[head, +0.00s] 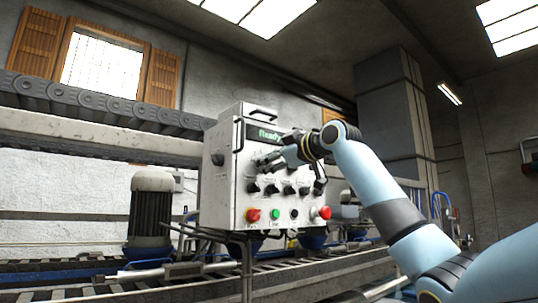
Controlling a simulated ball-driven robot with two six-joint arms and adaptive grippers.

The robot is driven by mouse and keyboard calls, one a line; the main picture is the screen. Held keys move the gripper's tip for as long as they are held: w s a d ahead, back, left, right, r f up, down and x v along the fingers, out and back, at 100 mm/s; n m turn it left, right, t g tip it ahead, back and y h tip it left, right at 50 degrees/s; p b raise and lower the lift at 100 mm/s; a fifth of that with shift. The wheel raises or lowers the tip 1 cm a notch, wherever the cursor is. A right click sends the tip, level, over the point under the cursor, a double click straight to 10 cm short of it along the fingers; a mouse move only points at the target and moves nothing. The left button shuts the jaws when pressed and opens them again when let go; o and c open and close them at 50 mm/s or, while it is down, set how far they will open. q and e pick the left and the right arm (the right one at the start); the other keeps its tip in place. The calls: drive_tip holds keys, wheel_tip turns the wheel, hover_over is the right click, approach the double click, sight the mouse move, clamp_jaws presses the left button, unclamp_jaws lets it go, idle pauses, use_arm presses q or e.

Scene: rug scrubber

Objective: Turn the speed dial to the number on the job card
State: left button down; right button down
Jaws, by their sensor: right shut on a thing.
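The white control box (218,170) stands in the middle of the head view. Its front has a green lit display (262,133), partly covered by my arm, with text that seems to start "Ready". My right gripper (268,160) is at the upper front of the panel, just below the display. It is shut on what seems to be the speed dial, which its fingers hide. The dial's pointer and numbers cannot be read. A row of small black knobs (271,189) sits lower on the panel. No job card can be made out. My left gripper is out of view.
Below the knobs are a red button (253,215), a green button (276,214) and a larger red knob (324,212) at the right. A grey motor (150,215) stands left of the box. Conveyor rails (60,265) run below.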

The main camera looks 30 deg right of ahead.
idle(0.3)
drive_tip(key=c, duration=1)
unclamp_jaws()
drive_tip(key=shift+s, duration=0.15)
drive_tip(key=shift+s+d+r, duration=0.1)
drive_tip(key=shift+s+d, duration=0.15)
drive_tip(key=shift+s, duration=1.7)
drive_tip(key=shift+s+d+r, duration=0.1)
drive_tip(key=shift+s+d, duration=0.2)
drive_tip(key=shift+s, duration=1.65)
drive_tip(key=shift+s+d+r, duration=0.1)
drive_tip(key=shift+s+d, duration=0.15)
drive_tip(key=shift+s, duration=1.7)
drive_tip(key=shift+f, duration=0.1)
